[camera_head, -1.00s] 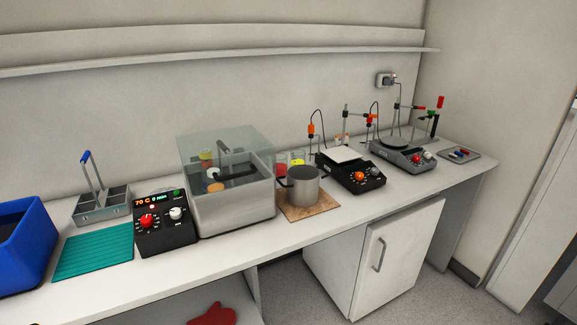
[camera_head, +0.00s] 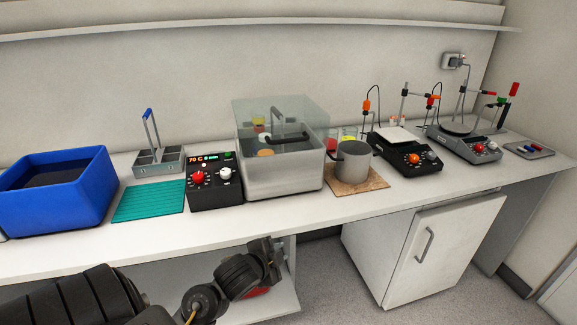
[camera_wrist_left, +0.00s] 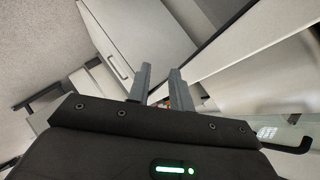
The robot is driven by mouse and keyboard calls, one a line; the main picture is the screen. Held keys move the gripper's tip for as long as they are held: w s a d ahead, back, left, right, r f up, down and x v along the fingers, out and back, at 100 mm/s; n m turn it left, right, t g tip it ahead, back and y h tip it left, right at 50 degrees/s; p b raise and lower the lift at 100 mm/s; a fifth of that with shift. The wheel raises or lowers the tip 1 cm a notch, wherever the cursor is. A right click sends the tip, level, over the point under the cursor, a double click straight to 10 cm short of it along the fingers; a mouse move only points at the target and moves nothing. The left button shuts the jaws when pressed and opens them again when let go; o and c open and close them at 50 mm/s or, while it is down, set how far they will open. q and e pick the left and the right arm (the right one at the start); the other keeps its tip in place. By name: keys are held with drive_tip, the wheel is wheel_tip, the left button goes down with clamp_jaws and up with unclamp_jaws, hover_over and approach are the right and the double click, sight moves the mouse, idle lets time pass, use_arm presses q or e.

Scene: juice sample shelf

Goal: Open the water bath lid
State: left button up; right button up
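The water bath (camera_head: 281,179) is a grey box on the bench with a clear lid (camera_head: 254,110) on it. The lid appears shut, and a dark handle (camera_head: 289,137) shows at it. Coloured items show inside through the clear cover. Its control unit (camera_head: 214,182) with a red knob and lit display stands at its left. My left gripper (camera_head: 277,259) is below and in front of the bench edge, apart from the bath. In the left wrist view its two fingers (camera_wrist_left: 158,84) stand apart with nothing between them. My right gripper is not in view.
A blue tub (camera_head: 85,197), a teal mat (camera_head: 149,201) and a metal rack (camera_head: 160,162) are on the left. A metal pot (camera_head: 353,162) on a board (camera_head: 357,187) stands right of the bath. Stirrers (camera_head: 407,155) stand farther right. The front bench strip is clear.

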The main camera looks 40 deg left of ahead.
use_arm(q)
wheel_tip(320, 180, up, 6)
drive_tip(key=a+m+t, duration=0.1)
drive_tip(key=m+t+y, duration=0.1)
drive_tip(key=m+t, duration=0.6)
approach(286, 142)
drive_tip(key=shift+g, duration=0.3)
drive_tip(key=p+x, duration=0.1)
drive_tip(key=x, duration=1)
drive_tip(key=shift+w+r, duration=0.15)
drive_tip(key=shift+r, duration=0.05)
clamp_jaws()
